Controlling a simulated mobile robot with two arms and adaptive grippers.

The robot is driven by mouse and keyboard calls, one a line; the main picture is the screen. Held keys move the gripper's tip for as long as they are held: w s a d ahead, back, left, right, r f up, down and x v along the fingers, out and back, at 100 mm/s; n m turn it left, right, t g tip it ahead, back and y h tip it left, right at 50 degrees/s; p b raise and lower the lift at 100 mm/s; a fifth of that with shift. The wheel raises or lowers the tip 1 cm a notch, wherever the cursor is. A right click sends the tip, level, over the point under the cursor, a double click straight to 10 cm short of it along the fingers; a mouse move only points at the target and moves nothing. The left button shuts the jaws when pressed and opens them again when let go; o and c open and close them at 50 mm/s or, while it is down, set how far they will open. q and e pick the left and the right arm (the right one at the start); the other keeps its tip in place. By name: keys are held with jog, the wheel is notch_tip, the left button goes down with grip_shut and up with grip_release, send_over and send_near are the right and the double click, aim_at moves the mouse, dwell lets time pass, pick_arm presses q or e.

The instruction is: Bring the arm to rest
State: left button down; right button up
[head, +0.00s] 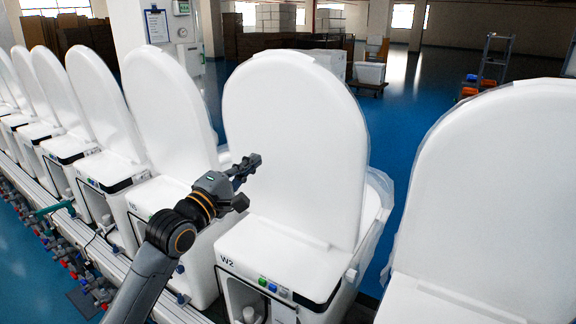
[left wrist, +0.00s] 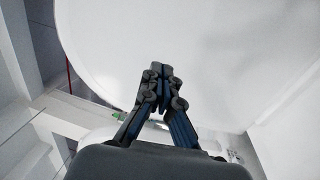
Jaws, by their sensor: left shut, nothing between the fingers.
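My left arm (head: 160,255) comes in from the lower left of the head view. Its gripper (head: 252,162) is raised in front of the upright white lid of the toilet marked W2 (head: 295,140). In the left wrist view the fingers (left wrist: 158,70) meet at their tips, shut and empty, against a large white surface (left wrist: 210,50). I cannot tell whether the fingertips touch the lid. My right gripper is in neither view.
A row of toilets with raised lids (head: 105,100) stands on the left. Another toilet (head: 490,190) is close on the right. Fittings and hoses (head: 75,250) line the lower left. Blue floor (head: 410,100) is open behind, with a cart (head: 370,75).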

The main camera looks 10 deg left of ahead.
pick_arm(q)
jog(key=x, duration=0.3)
jog(key=shift+w, duration=0.35)
jog(key=shift+w+d, duration=0.1)
